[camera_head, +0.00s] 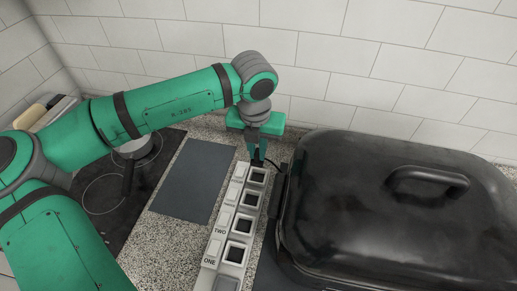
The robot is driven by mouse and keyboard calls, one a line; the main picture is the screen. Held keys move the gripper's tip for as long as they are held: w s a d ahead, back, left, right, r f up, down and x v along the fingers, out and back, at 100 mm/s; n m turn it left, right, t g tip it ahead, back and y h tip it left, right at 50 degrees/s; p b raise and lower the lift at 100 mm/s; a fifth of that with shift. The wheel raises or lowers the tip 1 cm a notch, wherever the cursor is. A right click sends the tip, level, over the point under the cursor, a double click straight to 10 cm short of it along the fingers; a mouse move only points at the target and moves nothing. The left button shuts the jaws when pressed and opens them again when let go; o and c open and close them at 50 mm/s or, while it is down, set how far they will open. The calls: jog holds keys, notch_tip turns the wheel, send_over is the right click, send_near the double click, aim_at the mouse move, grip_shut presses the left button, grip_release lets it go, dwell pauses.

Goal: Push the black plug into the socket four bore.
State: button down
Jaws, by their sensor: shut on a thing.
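A pale grey socket strip (212,256) runs away from me across the counter, with several dark square bores and white switches. My green gripper (257,156) points down at the far end of the strip, shut on the black plug (257,163). The plug is at or just above the strip's far end, beside the farthest visible bore (258,175). The fingers partly hide the plug, and I cannot tell whether it touches the strip or enters a bore.
A black lidded roaster (350,215) stands close to the right of the strip. A black cord (272,161) runs between the plug and the roaster's side. A dark grey mat (190,180) and a cooktop with a pan (135,149) lie left. A tiled wall is behind.

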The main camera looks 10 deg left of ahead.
aim_at(258, 163)
jog(key=shift+f, duration=0.15)
jog(key=shift+w+f, duration=0.15)
jog(key=shift+f, duration=1.25)
jog(key=shift+a+f, duration=0.15)
jog(key=shift+f, duration=1.2)
jog(key=shift+d, duration=0.2)
jog(key=shift+a, duration=0.15)
jog(key=shift+f, duration=0.1)
